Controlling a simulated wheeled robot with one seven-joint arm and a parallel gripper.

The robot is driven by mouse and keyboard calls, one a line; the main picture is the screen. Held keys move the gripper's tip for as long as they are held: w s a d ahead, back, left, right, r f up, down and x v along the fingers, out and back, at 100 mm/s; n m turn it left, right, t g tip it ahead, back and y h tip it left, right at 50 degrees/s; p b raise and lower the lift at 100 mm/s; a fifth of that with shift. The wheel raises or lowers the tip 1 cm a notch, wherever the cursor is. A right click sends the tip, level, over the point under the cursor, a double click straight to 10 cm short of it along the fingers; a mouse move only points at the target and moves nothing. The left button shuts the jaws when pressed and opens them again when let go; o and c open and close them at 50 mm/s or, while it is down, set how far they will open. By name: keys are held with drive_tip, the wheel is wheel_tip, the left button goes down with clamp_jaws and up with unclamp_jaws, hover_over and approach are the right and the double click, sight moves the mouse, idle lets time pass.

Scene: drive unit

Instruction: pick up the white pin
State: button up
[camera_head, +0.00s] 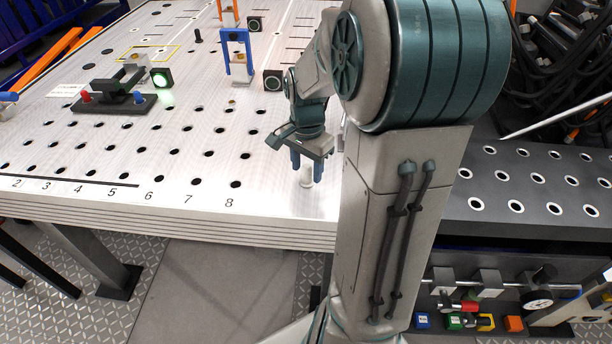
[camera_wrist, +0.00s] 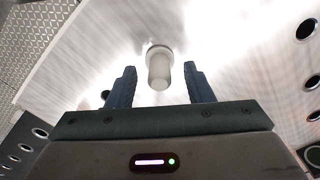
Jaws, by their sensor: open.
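The white pin (camera_head: 306,178) stands on the light metal table (camera_head: 120,160) near its front edge. It has a wider round flange at its base. In the wrist view the white pin (camera_wrist: 159,68) lies between the two blue fingers, with a gap on either side. My gripper (camera_head: 307,168) points down over the pin and is open; it also shows in the wrist view (camera_wrist: 157,80). The fingers partly flank the pin in the head view. I cannot tell exactly how far down the pin they reach.
A dark fixture with red and blue knobs (camera_head: 112,93) stands at the left. Holes dot the table. A dark perforated bench (camera_head: 530,190) is at the right.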

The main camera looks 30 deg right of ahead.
drive_tip(key=shift+f, duration=0.85)
clamp_jaws()
drive_tip(key=shift+r, duration=0.15)
